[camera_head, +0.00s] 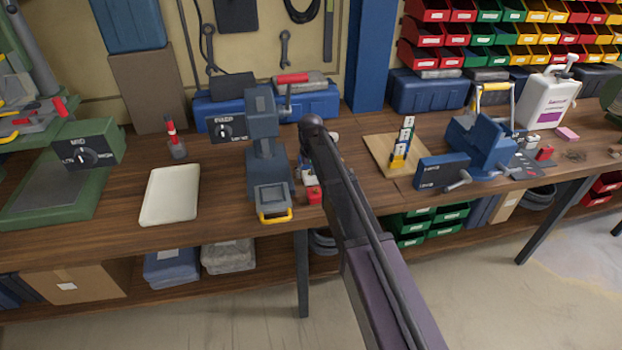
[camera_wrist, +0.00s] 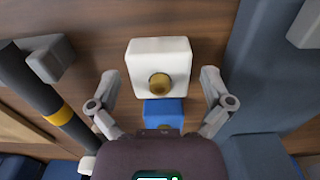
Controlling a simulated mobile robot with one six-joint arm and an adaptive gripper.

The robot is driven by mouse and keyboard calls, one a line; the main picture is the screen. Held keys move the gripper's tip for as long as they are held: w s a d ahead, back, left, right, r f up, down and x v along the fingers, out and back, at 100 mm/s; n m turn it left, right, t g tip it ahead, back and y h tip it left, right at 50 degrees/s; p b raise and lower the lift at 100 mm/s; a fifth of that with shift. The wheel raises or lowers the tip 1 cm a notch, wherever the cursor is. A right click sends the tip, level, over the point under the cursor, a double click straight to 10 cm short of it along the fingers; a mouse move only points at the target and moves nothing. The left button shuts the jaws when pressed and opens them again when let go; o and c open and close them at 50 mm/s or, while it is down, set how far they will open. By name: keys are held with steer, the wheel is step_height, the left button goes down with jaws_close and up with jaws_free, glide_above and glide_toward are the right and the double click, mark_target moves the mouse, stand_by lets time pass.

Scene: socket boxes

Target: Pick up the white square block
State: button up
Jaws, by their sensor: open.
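The white square block (camera_wrist: 145,62) shows in the wrist view, with a round gold knob on the face toward me. My gripper (camera_wrist: 159,82) is open, with one finger on each side of the block's lower part. Gaps show between the fingers and the block, and nothing is held. A blue block (camera_wrist: 164,113) is just below the white block in the picture, nearer the palm. In the head view my arm covers most of the spot at the gripper, and I cannot clearly make out the white block there.
A dark rod with a yellow band (camera_wrist: 60,116) lies left of the fingers, and a large blue-grey body stands close on the right (camera_wrist: 262,75). In the head view, a grey machine (camera_head: 265,150) and a red block (camera_head: 314,195) are beside my arm. A cream tray (camera_head: 170,194) lies farther left.

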steer(key=c, duration=1.1)
steer(key=shift+r, duration=0.1)
steer(key=shift+c, duration=0.2)
step_height(320, 180, up, 7)
steer(key=p, duration=0.7)
steer(key=shift+s+d+r, duration=0.1)
steer(key=shift+s, duration=0.25)
steer(key=s+d, duration=0.2)
steer(key=s, duration=0.6)
steer(key=s+d, duration=0.2)
steer(key=s, duration=0.6)
steer(key=shift+s+d+f, duration=0.2)
steer(key=shift+s+d, duration=0.1)
steer(key=shift+d, duration=0.05)
steer(key=shift+d, duration=0.1)
